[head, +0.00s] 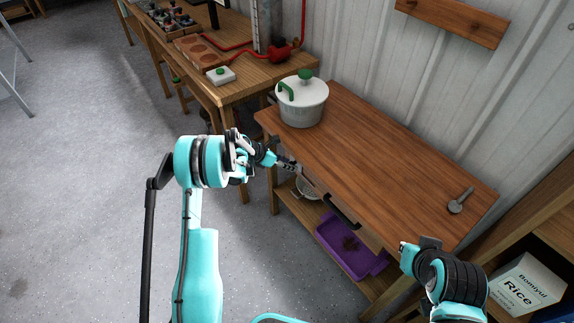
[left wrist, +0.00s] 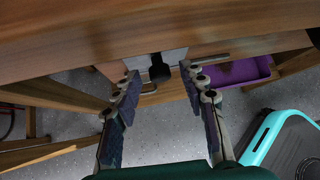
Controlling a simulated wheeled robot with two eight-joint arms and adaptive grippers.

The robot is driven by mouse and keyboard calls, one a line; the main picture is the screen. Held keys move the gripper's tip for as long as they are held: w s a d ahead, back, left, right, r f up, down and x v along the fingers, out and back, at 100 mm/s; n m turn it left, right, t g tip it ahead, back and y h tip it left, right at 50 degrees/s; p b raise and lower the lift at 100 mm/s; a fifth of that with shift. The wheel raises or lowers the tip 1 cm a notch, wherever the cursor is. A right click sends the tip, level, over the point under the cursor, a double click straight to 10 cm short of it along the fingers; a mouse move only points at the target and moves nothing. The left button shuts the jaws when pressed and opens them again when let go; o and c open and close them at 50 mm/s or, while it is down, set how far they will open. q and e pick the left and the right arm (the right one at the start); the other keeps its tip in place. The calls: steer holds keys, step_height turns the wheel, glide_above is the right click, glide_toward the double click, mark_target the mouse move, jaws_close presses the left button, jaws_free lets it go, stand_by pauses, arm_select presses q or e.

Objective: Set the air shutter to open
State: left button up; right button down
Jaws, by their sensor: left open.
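No air shutter or woodstove can be made out in either view. My left gripper (head: 287,165) is at the left front edge of the wooden table (head: 385,150), below the white pot. In the left wrist view my left gripper (left wrist: 160,82) is open with nothing held. A dark block on a grey plate (left wrist: 158,70) shows beyond and between its fingertips, under the wooden edge; I cannot tell what it is. My right arm shows at the bottom right of the head view, but its finger state is unclear.
A white pot with green handles (head: 302,100) stands on the table's left end, a metal utensil (head: 461,200) at its right. A black handle (head: 342,212) is on the front. A purple tray (head: 345,250) is below. A rice box (head: 527,285) sits right. Floor at left is clear.

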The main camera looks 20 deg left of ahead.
arm_select(q)
jaws_close()
steer(key=s+d, duration=0.4)
steer(key=d, duration=0.1)
jaws_free()
steer(key=shift+r, duration=0.1)
steer(key=v, duration=1.2)
